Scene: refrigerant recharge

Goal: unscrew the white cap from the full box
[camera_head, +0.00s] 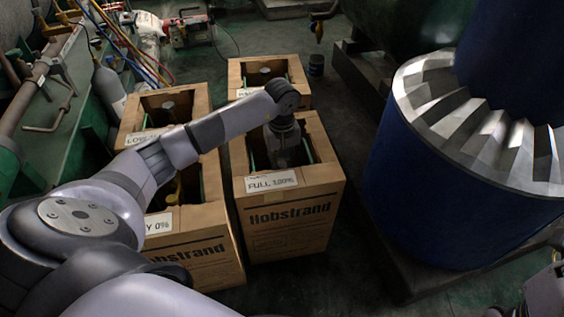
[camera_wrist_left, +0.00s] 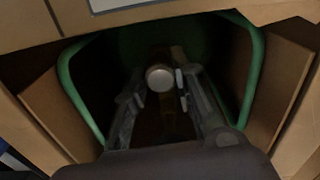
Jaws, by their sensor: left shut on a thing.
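The full box (camera_head: 296,238) is an open cardboard carton with a "FULL 100%" label (camera_head: 271,181), right of centre in the head view. My left arm reaches over it, and my left gripper (camera_head: 287,158) points down inside its opening. In the left wrist view the round pale white cap (camera_wrist_left: 160,77) lies between the two dark fingers of my left gripper (camera_wrist_left: 160,90), which is shut on it. The cap is hidden in the head view. A green frame (camera_wrist_left: 252,75) curves around the fingers inside the box. A part of my right arm shows at the lower right edge of the head view; its fingers cannot be made out.
Another box labelled "0%" (camera_head: 196,262) stands close on the left, partly behind my arm. More open boxes (camera_head: 268,68) stand behind. A large blue cylinder (camera_head: 420,200) with a ridged metal rim stands on the right. Dark floor (camera_head: 345,240) is clear between it and the full box.

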